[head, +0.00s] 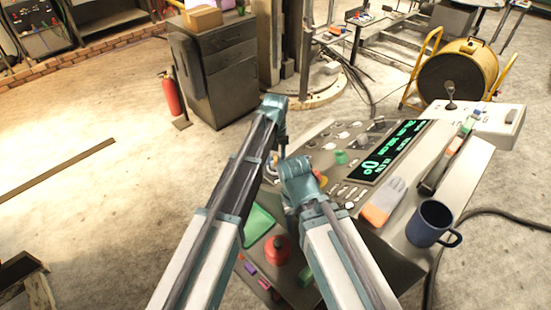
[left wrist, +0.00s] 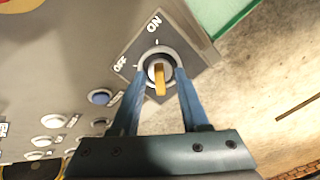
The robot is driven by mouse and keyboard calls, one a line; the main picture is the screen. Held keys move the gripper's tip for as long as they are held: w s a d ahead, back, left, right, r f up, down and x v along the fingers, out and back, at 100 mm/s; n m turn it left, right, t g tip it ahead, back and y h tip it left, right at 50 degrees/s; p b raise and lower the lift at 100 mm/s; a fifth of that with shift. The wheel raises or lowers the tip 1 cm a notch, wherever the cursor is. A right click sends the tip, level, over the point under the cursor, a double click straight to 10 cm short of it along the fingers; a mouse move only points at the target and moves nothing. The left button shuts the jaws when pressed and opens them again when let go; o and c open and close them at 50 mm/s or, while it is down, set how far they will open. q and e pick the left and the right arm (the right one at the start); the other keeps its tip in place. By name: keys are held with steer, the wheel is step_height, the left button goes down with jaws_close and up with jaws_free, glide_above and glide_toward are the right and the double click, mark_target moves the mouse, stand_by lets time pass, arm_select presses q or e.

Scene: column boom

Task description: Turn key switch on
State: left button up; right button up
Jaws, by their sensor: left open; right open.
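The key switch (left wrist: 160,60) shows in the left wrist view as a round silver lock on a dark plate marked OFF at the left and ON at the top. An orange-yellow key (left wrist: 159,82) sticks out of it. My left gripper (left wrist: 162,72) is open, with one finger on each side of the key; I cannot tell whether either finger touches it. In the head view my left gripper (head: 282,148) hangs down over the console's far left side. My right gripper (head: 297,170) is just below it in the picture, its fingers mostly hidden. The switch is not clear in the head view.
Blue and white buttons (left wrist: 100,97) lie left of the switch. My two arms are close together.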

mark_target(275, 160)
arm_select(q)
step_height(275, 160, up, 13)
steer(key=p, duration=1.2)
steer(key=shift+r+p, duration=0.15)
steer(key=shift+p, duration=0.25)
steer(key=s+a+f+m+b, duration=0.1)
steer(key=s+f+b, duration=0.3)
steer(key=s, duration=0.4)
steer(key=s+a+f+m+b, duration=0.2)
steer(key=s+f+b, duration=0.3)
steer(key=s, duration=0.3)
steer(key=s+a+f+m+y+b, duration=0.1)
steer(key=s+a+f+b, duration=0.1)
steer(key=s+f+b, duration=0.3)
steer(key=s, duration=0.4)
steer(key=shift+a+f+m, duration=0.15)
steer(key=shift+a+m, duration=0.05)
steer(key=shift+m, duration=0.1)
